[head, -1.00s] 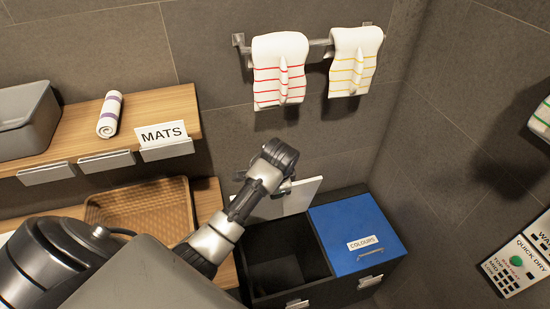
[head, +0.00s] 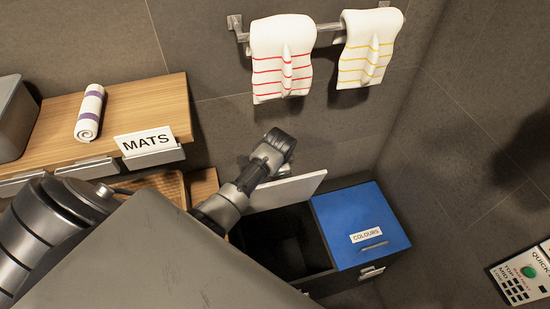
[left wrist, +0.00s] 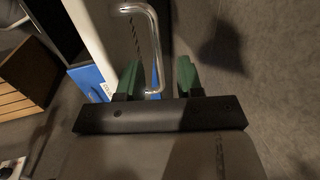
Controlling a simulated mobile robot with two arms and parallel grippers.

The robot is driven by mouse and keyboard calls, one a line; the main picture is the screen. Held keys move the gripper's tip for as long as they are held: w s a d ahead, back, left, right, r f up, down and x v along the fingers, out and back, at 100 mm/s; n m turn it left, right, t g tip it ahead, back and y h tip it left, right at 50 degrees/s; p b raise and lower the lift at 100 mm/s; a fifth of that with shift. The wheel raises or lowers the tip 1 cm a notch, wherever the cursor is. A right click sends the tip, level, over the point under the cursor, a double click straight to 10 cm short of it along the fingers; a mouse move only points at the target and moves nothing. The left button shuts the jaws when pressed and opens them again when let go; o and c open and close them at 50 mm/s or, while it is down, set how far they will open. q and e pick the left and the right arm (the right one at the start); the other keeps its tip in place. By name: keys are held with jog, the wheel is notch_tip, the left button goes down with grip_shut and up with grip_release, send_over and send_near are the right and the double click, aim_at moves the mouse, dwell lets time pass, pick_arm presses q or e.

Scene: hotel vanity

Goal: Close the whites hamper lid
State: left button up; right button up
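The hamper (head: 322,250) has two compartments. Its left compartment is open, and a white lid (head: 295,188) stands raised at its back, near the wall. The white lid also shows edge-on in the left wrist view (left wrist: 88,32), with a bent metal handle (left wrist: 152,22) beside it. My left gripper (left wrist: 158,76) has two green fingers, set apart. The handle's near end lies between them; I cannot tell whether they touch it. In the head view my left arm reaches to the lid, and the fingers are mostly hidden. My right gripper is not in view.
A closed blue lid labelled COLOURS (head: 361,224) covers the right compartment. A wooden shelf (head: 60,122) with a rolled towel (head: 90,112) and a MATS sign (head: 145,141) is at left. Striped towels (head: 282,60) hang on a wall rail above. A control panel (head: 524,275) is at right.

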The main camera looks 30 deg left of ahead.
pick_arm(q)
jog(key=shift+w+f, duration=0.1)
jog(key=shift+f, duration=0.3)
jog(key=shift+a+f, duration=0.1)
jog(key=shift+f, duration=0.3)
jog(key=c, duration=0.4)
grip_shut()
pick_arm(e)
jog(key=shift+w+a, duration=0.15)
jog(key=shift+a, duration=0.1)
